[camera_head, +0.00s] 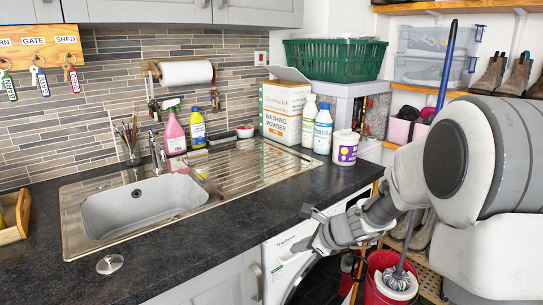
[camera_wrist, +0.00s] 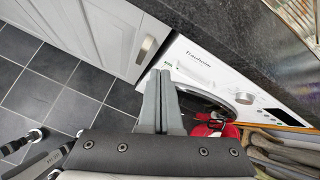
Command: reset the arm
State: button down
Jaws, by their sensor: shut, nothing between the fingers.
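My gripper (camera_head: 308,240) is at the front edge of the dark worktop in the head view, in front of the white washing machine (camera_head: 283,262). In the wrist view the two grey fingers of my gripper (camera_wrist: 159,78) lie together, shut and empty. They point toward the washing machine (camera_wrist: 196,64) and the grey cupboard door (camera_wrist: 110,38). My arm reaches in from the right and hides part of the area behind it.
The worktop (camera_head: 200,245) holds a sink (camera_head: 140,208), a washing powder box (camera_head: 285,115), bottles and a white tub (camera_head: 344,148). A red bucket (camera_head: 378,290) with a mop stands below my arm. Open tiled floor (camera_wrist: 50,85) shows at left in the wrist view.

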jog(key=s+a+r+n+g+h+p, duration=0.1)
jog(key=s+r+n+p, duration=0.4)
jog(key=s+r+n, duration=0.95)
jog(key=s+d+r+n+h+p, duration=0.2)
jog(key=s+d+r+n, duration=0.1)
jog(key=s, duration=0.4)
jog(key=s+d+r+n+h+p, duration=0.2)
jog(key=s+d+r+n+h, duration=0.1)
jog(key=s+d+r+n, duration=0.1)
jog(key=shift+s+d+r+n, duration=0.15)
jog(key=shift+s+r+n, duration=0.3)
jog(key=shift+s+n, duration=0.9)
jog(key=shift+s+m, duration=0.35)
jog(key=shift+m, duration=0.05)
